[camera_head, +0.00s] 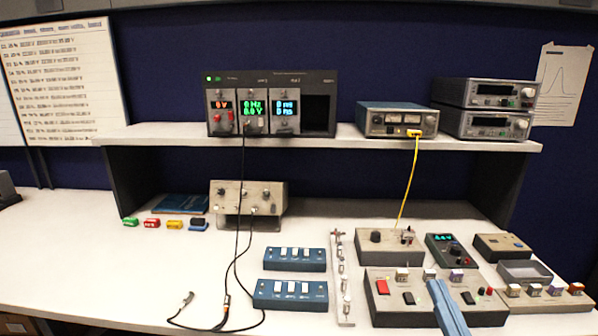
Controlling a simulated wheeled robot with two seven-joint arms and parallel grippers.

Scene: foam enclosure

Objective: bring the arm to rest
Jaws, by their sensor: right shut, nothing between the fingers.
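My right gripper (449,298) comes in from the bottom edge, right of centre, as a blue-grey shape. It is shut and empty. It is in front of the beige control box (385,311) with the red switch and covers part of that box's front. I cannot tell whether it touches the box. My left gripper is not in view.
Two blue switch boxes (290,294) and a slim upright-studded strip (342,290) stand left of the gripper. A yellow cable (409,180) hangs from the shelf (200,141) to a beige box (372,246). Black leads (238,255) lie at centre. The bench's left front (90,275) is clear.

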